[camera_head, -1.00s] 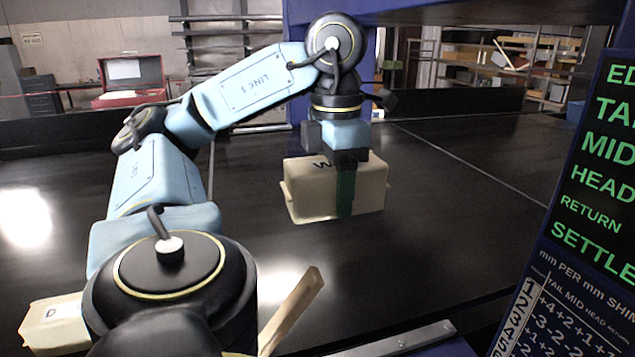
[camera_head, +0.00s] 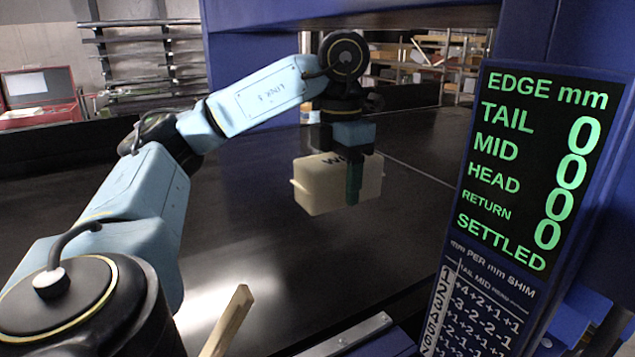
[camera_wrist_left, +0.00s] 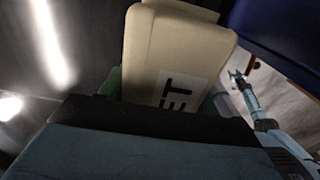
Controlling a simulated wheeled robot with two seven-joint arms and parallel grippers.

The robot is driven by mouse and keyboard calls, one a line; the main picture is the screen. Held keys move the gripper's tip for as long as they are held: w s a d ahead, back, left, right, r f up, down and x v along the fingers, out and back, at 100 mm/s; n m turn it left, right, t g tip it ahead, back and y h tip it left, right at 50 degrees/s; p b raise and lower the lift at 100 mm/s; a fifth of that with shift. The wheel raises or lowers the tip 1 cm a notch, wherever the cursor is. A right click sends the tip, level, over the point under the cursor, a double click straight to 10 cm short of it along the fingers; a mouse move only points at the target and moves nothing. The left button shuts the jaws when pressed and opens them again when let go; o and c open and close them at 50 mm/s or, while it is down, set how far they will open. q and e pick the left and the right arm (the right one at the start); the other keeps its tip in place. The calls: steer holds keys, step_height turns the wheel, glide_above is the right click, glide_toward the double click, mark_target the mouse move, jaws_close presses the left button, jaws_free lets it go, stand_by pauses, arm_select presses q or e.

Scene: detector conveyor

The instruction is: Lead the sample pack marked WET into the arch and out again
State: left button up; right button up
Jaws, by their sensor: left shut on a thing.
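The sample pack (camera_head: 323,186) is a cream box with dark lettering on top, mostly hidden by the gripper; a "W" shows in the head view. In the left wrist view the pack (camera_wrist_left: 165,50) fills the middle, with "ET" readable on its label. My left gripper (camera_head: 353,180) is shut on the pack from above. It holds the pack over the black belt (camera_head: 250,225); whether they touch I cannot tell.
A display panel (camera_head: 530,160) on a blue post at the right reads 0 beside its rows. A wooden stick (camera_head: 228,320) and a metal rail (camera_head: 345,335) lie near the front. A red case (camera_head: 30,95) and shelving stand behind. The belt around the pack is clear.

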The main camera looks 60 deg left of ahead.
mark_target(304, 187)
arm_select(q)
steer(key=shift+w+d, duration=1.05)
steer(key=shift+w, duration=10.3)
steer(key=s+a, duration=0.1)
steer(key=s, duration=1.8)
steer(key=s+a, duration=0.1)
steer(key=s, duration=0.9)
steer(key=shift+a, duration=0.35)
steer(key=s+b, duration=0.2)
steer(key=s, duration=0.9)
steer(key=shift+a, duration=0.45)
steer(key=shift+w, duration=0.15)
